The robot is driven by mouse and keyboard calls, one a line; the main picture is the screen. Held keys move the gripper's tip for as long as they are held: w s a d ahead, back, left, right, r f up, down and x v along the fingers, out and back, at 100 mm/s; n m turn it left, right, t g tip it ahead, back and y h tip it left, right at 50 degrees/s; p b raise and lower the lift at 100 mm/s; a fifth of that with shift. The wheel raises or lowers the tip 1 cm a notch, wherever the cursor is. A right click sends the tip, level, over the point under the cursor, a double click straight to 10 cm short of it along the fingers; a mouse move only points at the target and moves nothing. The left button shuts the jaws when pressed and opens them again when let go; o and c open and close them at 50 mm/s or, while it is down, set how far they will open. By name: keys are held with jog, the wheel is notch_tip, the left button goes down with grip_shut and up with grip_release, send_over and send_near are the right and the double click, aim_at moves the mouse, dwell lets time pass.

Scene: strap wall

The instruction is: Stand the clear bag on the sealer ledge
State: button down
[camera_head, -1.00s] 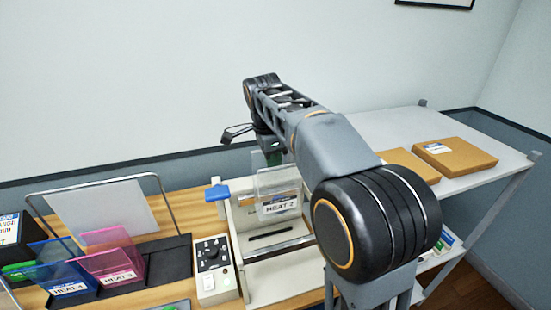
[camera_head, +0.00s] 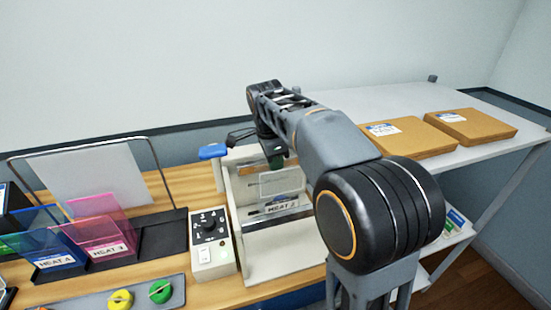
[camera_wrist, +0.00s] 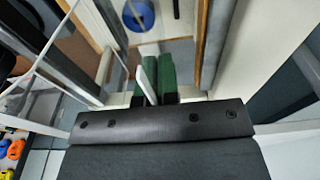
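The clear bag (camera_head: 281,187), labelled HEAT 2, is upright in front of the sealer's back wall. Its label hangs low, close above the white sealer ledge (camera_head: 285,237); whether its bottom edge touches cannot be told. My gripper (camera_head: 275,162) is at the bag's top edge, with its fingers partly hidden by my arm. In the wrist view, the green finger pads (camera_wrist: 157,74) are close together with a thin pale edge between them, which looks like the bag seen edge-on. The sealer (camera_head: 234,195) has white side walls and a blue-handled lever (camera_head: 213,151).
A control box (camera_head: 212,240) with a dial stands left of the sealer. Blue (camera_head: 55,243) and pink (camera_head: 105,232) bags stand in a black rack further left. A tray (camera_head: 135,303) with coloured round pieces lies in front. Brown parcels (camera_head: 405,137) lie on the white table at right.

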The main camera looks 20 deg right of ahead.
jog(key=shift+f+b, duration=1.65)
jog(key=shift+f, duration=1.15)
jog(key=shift+f+b, duration=0.4)
jog(key=shift+f, duration=0.2)
jog(key=c, duration=1.8)
grip_release()
jog(key=o, duration=0.5)
notch_tip(320, 180, up, 12)
jog(key=p, duration=1)
jog(key=shift+p, duration=0.3)
jog(key=shift+s, duration=0.1)
